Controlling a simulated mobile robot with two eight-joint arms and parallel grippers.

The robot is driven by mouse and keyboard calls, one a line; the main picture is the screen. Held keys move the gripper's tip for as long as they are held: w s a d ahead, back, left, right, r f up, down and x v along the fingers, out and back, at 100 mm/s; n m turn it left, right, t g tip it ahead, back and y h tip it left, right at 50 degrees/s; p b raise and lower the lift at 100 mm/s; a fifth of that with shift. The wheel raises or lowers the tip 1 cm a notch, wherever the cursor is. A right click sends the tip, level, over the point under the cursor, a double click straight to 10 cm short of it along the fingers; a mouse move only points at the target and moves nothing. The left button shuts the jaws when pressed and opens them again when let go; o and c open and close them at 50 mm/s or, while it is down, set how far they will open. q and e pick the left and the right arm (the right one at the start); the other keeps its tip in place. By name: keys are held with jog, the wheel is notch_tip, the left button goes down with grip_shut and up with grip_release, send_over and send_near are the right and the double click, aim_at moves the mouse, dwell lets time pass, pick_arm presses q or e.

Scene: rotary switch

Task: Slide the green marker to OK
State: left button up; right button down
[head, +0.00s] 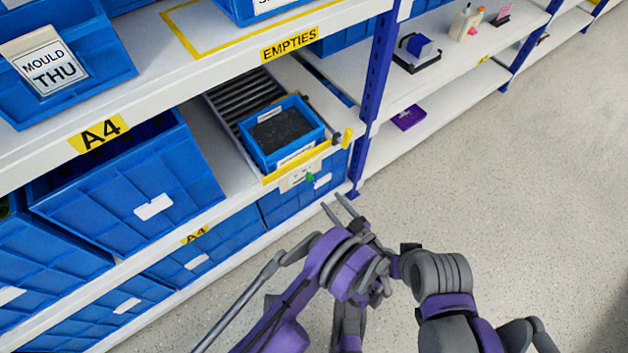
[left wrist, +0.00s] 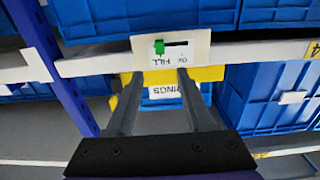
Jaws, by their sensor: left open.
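The green marker (head: 310,177) sits on a small white plate (head: 296,180) at the front edge of the shelf, below a blue bin. In the left wrist view the picture is upside down. There the green marker (left wrist: 159,47) is at the left end of a dark slot in the white plate (left wrist: 200,42), on the side of the word FILL. The word OK is by the slot's other part, to the right. My left gripper (head: 333,201) is open and empty. In the left wrist view its fingertips (left wrist: 161,73) point at the plate, apart from the marker.
The blue bin of dark material (head: 280,130) stands on a roller lane behind a yellow strip. A blue rack post (head: 372,90) rises right of the plate. Large blue bins (head: 130,190) fill the shelves to the left. The floor (head: 520,170) at right is clear.

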aim_at(312, 178)
pick_arm(q)
jog(key=b+x, duration=0.1)
jog(key=x, duration=0.9)
grip_shut()
dwell(1.2)
